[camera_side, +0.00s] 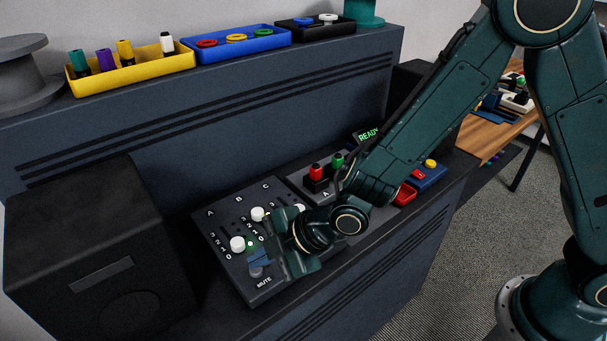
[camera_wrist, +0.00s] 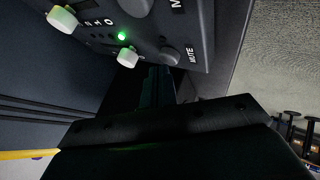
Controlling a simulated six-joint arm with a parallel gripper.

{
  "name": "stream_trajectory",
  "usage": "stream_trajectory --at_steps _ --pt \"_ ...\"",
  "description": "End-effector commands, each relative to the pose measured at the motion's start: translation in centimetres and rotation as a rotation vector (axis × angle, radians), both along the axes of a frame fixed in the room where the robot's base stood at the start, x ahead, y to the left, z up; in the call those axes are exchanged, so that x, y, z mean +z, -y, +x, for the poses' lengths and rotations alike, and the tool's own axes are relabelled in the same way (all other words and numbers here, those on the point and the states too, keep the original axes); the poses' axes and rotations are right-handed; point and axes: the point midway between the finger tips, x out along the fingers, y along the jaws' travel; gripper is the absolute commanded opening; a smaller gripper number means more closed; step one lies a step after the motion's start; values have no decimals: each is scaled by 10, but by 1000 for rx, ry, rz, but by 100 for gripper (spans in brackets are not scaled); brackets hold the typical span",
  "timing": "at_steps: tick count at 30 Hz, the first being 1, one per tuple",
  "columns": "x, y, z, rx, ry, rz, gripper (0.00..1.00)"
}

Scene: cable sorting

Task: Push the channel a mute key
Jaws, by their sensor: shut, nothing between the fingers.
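The dark mixer panel (camera_side: 228,263) has columns marked A, B and C. Channel A, at the left, has a white fader knob (camera_side: 237,243) with a lit green light (camera_side: 251,243) beside it. The grey round channel A mute key (camera_side: 256,271) sits near the front, by the MUTE label. My gripper (camera_side: 261,256) is shut and empty, with its tips low over the key; I cannot tell whether they touch it. In the wrist view the dark mute key (camera_wrist: 170,55) lies just beyond the fingertips (camera_wrist: 158,72), and the channel A knob (camera_wrist: 127,57) is beside it.
A black speaker (camera_side: 80,245) stands left of the panel. Yellow (camera_side: 130,78), blue (camera_side: 245,50) and black (camera_side: 325,30) trays line the shelf behind.

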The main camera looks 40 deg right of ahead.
Motion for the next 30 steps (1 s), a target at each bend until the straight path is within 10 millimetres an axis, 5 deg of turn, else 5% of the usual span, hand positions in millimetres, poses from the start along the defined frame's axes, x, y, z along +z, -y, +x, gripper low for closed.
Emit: stream_trajectory --at_steps 30 --pt "58 0 0 0 2 2 0"
